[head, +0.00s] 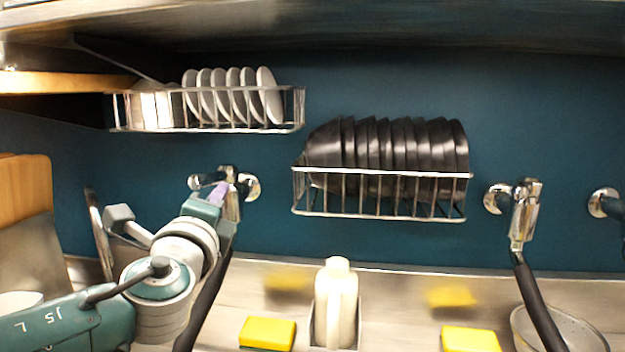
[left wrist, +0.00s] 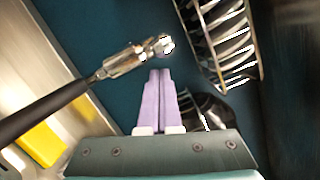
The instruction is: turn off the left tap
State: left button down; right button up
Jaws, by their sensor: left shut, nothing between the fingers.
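The left tap (head: 229,190) is chrome, mounted on the blue wall, with a black spout or hose hanging down from it. In the head view my left gripper (head: 221,191) overlaps the tap body. In the left wrist view the left tap (left wrist: 127,60) lies just left of and beyond the gripper's fingertips. My left gripper's lilac fingers (left wrist: 160,75) are together with nothing between them. Whether they touch the tap I cannot tell. My arm hides part of the tap's lower side. The right gripper is not in view.
A rack of white plates (head: 215,128) hangs above the tap. A rack of black bowls (head: 380,210) hangs to its right. Another tap (head: 525,210) is further right. A white bottle (head: 336,300) and yellow sponges (head: 267,332) stand on the counter.

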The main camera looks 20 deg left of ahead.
pick_arm(q)
jog(key=shift+a+r, duration=0.1)
jog(key=shift+a, duration=0.35)
jog(key=shift+s, duration=0.1)
jog(key=shift+s+a+m+t+h+b, duration=0.15)
jog(key=shift+a+m+t+h+b, duration=0.2)
jog(key=shift+h+b, duration=0.25)
jog(key=shift+a+m, duration=0.15)
jog(key=shift+m, duration=0.1)
jog(key=a+m+h+b, duration=0.1)
jog(key=a+h+b, duration=0.2)
jog(key=a+b, duration=0.3)
jog(key=shift+s+a+m+t+b, duration=0.2)
jog(key=shift+s+m+t+b, duration=0.15)
jog(key=shift+s+m+b, duration=0.1)
jog(key=shift+a, duration=0.15)
